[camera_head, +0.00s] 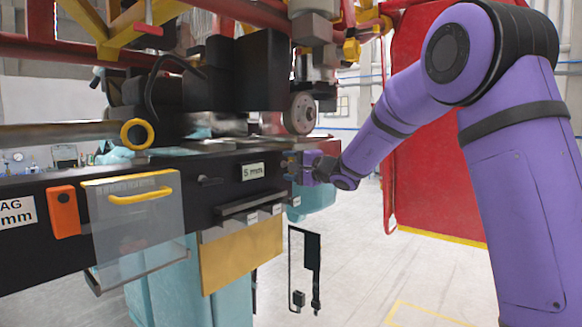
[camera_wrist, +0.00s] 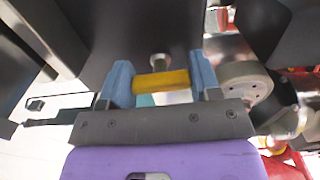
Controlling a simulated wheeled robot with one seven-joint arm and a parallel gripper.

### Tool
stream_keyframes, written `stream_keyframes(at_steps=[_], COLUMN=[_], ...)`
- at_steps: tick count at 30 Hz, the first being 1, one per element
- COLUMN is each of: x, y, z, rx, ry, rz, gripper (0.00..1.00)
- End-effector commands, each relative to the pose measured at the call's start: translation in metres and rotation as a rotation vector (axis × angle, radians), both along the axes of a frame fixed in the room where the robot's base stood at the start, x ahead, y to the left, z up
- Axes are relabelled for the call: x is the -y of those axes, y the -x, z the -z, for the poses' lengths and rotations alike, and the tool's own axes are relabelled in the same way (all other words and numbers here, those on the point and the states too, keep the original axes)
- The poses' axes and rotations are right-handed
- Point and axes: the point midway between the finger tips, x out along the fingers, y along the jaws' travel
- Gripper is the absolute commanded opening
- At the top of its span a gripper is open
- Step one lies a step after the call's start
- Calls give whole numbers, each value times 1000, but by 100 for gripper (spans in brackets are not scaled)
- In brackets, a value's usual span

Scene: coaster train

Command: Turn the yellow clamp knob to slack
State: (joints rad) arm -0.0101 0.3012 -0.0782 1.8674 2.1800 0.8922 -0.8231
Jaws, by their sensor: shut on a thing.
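In the wrist view the yellow clamp knob (camera_wrist: 162,83) is a short bar lying nearly level across the picture, with a metal stem (camera_wrist: 158,61) behind it. My gripper (camera_wrist: 161,76) has its two blue fingers at the two ends of the bar and is shut on it. In the head view my gripper (camera_head: 296,166) is at the right end of the black bench front, right of the "5 mm" label (camera_head: 253,171). The knob is mostly hidden there by my gripper, so its turn angle is hard to tell.
A grey wheel (camera_head: 301,114) stands just above my gripper. Left along the bench are a black ledge (camera_head: 250,204), a clear panel with a yellow handle (camera_head: 140,196), an orange box (camera_head: 64,211) and a yellow ring (camera_head: 137,134). A red panel (camera_head: 430,150) stands behind my arm.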

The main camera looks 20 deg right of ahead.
Motion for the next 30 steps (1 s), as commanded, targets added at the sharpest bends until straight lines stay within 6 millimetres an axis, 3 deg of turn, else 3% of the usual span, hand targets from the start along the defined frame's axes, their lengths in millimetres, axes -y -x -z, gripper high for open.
stream_keyframes(at_steps=[1, 2, 4, 5, 17, 30], x=[0, 0, 0, 0, 7, 51], y=[0, 0, 0, 0, 8, 70], z=[2, 2, 2, 2, 0, 1], rx=[-3, -3, -2, -2, -2, -2], ry=[2, 2, 2, 2, 1, 0], rz=[-1, -1, -1, 0, 2, 2], gripper=[34, 64, 80, 83, 83, 83])
